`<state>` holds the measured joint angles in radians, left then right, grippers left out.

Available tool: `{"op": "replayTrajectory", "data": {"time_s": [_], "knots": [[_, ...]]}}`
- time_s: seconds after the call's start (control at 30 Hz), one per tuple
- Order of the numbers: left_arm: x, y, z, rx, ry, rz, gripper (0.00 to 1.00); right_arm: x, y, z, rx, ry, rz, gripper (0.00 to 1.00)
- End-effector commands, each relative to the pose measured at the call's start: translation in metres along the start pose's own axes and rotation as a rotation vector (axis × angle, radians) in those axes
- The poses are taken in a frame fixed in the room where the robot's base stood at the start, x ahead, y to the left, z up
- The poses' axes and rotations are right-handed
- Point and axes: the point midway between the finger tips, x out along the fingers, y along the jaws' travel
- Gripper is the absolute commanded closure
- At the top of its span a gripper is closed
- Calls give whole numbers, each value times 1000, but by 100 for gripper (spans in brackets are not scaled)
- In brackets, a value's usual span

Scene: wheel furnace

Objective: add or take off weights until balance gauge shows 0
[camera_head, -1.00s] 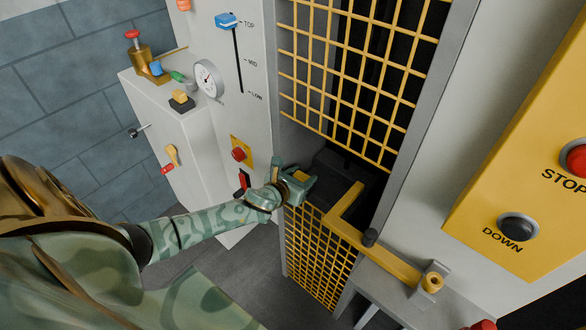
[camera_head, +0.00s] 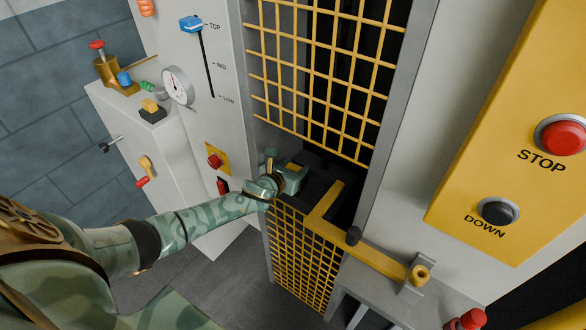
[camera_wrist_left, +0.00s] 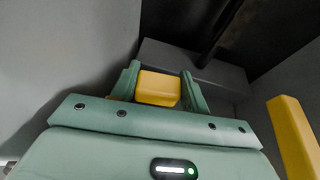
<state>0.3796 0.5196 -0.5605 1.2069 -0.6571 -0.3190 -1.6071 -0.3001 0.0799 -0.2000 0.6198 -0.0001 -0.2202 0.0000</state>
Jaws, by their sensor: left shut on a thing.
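My left gripper (camera_head: 290,176) reaches into the opening between the upper and lower yellow mesh panels. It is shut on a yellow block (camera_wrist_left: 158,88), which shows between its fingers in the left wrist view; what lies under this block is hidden. A dark grey block (camera_wrist_left: 215,76) lies just beyond the fingers. The round white gauge (camera_head: 177,86) is on the panel to the left; its reading is too small to tell. A black weight with a yellow top (camera_head: 153,110) sits on the ledge below the gauge. My right gripper is not in view.
A yellow bar (camera_head: 375,250) crosses the front right of the opening. Yellow mesh stands above (camera_head: 325,70) and below (camera_head: 300,255) my left gripper. A slider with a blue knob (camera_head: 191,24) and a yellow STOP/DOWN panel (camera_head: 510,110) flank the shaft.

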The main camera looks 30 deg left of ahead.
Motion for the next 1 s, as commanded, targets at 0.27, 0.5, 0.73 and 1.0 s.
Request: {"op": "replayTrajectory", "data": {"time_s": [0.27,0.5,0.73,1.0], "knots": [[-1,0,4,-2,-5,0,100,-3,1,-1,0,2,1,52],[-1,0,4,-1,-5,0,100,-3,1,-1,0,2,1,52],[0,0,2,-1,-5,0,100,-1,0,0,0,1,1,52],[1,0,-3,0,-5,0,100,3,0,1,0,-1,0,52]]}}
